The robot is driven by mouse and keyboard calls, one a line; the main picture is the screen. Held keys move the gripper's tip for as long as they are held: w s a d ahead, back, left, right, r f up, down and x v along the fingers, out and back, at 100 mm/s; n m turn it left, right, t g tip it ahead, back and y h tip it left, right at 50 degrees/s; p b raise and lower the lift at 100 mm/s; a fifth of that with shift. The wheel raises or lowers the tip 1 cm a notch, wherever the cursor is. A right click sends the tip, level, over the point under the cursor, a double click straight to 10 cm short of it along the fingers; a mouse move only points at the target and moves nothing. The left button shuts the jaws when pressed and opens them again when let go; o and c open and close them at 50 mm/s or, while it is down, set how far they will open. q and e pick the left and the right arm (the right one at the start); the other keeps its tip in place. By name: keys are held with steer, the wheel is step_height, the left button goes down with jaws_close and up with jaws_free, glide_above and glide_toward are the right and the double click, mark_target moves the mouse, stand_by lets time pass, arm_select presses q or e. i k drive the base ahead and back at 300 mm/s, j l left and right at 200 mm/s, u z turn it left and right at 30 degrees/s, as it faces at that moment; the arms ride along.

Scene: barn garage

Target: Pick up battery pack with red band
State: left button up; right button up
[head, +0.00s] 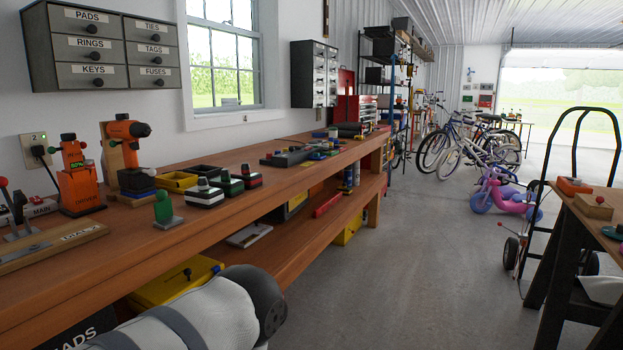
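The battery pack with the red band (249,177) stands upright on the wooden workbench (300,178), the farthest right of three similar dark packs in a row. The pack with a green band (227,184) stands just left of it, and a pack with a pale band (204,196) is nearest to me. The red-banded pack looks unobstructed from here. A white and dark part of my own arm fills the bottom left, well below and in front of the packs. Neither gripper shows.
Yellow and black bins (177,181) sit behind the packs. An orange driver (130,165) stands on a holder to the left, and a green paddle-shaped piece (164,210) stands near the bench's front edge. Open concrete floor (375,270) lies right of the bench.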

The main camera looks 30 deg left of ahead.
mark_target(251, 180)
steer(key=i+u, duration=0.45)
steer(key=i+l+u, duration=0.2)
steer(key=u, duration=0.2)
steer(key=i+l+u, duration=0.7)
steer(key=u, duration=0.2)
